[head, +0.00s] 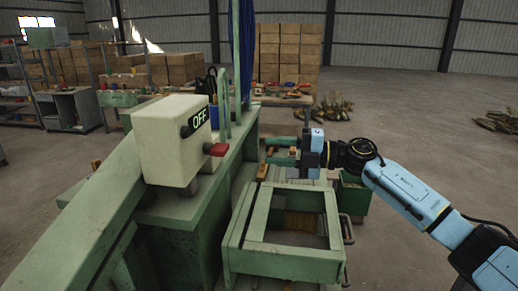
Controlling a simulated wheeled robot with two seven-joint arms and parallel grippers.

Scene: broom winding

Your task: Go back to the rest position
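My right arm comes in from the right edge. Its gripper (282,151) points left, beside the green machine and above the far end of the green frame. Two finger-like bars stand apart there, so it looks open; small brown pieces show around them, and I see nothing clearly held. My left gripper is not in view. The green winding machine (185,225) fills the left and middle. Its pale control box (168,140) carries a sign reading OFF and a red knob (216,149).
An open green rectangular frame (285,257) stands at the front centre, with a dark green bin (354,196) beside it. A cluttered table (283,98), stacked cartons (290,50) and bundles (333,107) lie behind. Shelves stand at far left. The floor at right is largely clear.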

